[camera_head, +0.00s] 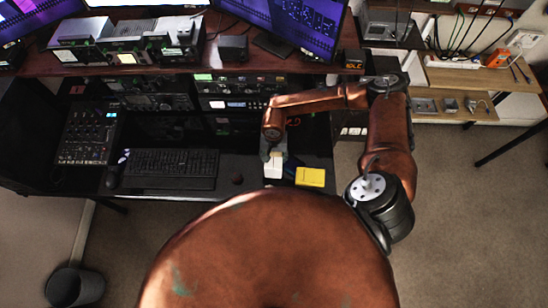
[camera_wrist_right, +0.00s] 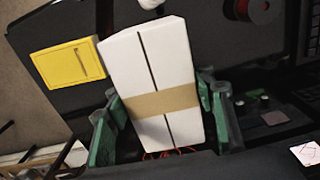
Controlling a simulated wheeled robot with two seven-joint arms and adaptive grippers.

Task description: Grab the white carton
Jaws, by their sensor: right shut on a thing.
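The white carton (camera_wrist_right: 153,65) has a tan band around it and a dark line along its length. In the right wrist view it sits between the two green-sided fingers of my right gripper (camera_wrist_right: 163,122), which is shut on it. In the head view the carton (camera_head: 273,167) is at the front edge of the black desk, below my right gripper (camera_head: 275,153). I cannot tell whether the carton still touches the desk. My left gripper is not in view.
A yellow box (camera_head: 310,177) lies just right of the carton on the desk (camera_head: 238,165). A black keyboard (camera_head: 172,163) is to the left, with a small round dark knob (camera_head: 237,179) between. Radio equipment (camera_head: 240,90) and monitors stand behind.

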